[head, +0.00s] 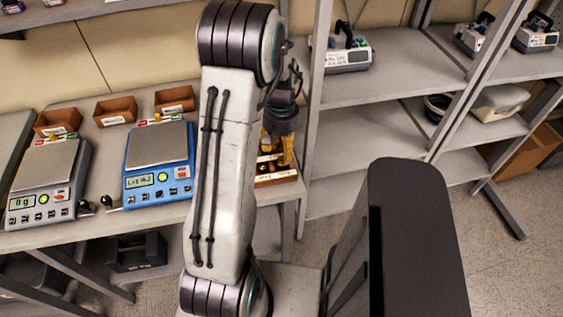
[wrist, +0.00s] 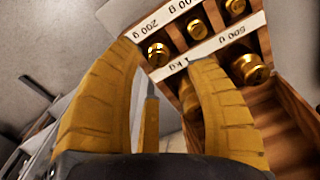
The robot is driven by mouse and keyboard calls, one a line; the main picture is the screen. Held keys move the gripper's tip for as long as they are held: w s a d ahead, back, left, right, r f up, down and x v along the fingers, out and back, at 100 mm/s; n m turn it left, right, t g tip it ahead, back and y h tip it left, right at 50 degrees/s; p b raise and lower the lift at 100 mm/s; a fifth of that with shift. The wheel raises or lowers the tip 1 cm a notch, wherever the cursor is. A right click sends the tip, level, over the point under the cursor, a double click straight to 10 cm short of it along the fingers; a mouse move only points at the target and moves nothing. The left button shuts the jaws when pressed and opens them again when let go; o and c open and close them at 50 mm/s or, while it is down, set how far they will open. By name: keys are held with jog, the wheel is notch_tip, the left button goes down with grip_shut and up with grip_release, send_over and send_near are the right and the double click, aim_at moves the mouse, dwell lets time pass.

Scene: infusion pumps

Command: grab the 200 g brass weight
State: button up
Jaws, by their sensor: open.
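A wooden weight box (wrist: 264,40) holds several brass weights in compartments with white label strips. The 200 g label (wrist: 143,31) is at the box's left corner in the wrist view. The brass weight beside this label (wrist: 158,54), likely the 200 g one, shows its round top between my fingertips. My gripper (wrist: 160,57) is open, with its yellow fingers over the box's left end. Whether the fingers touch the weight I cannot tell. In the head view my gripper (head: 277,146) points down over the box (head: 276,181), and my arm hides part of both.
A larger brass weight (wrist: 249,69) lies near the 1 kg and 500 g labels. Left on the table stand a blue scale (head: 160,172), a grey scale (head: 48,180) and small brown boxes (head: 116,110). Grey shelves (head: 385,65) rise close on the right.

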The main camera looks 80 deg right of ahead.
aim_at(282, 158)
jog(key=shift+s+d+f+p, duration=0.1)
jog(key=shift+f+p, duration=0.5)
jog(key=shift+f, duration=1.85)
jog(key=shift+c, duration=0.2)
grip_shut()
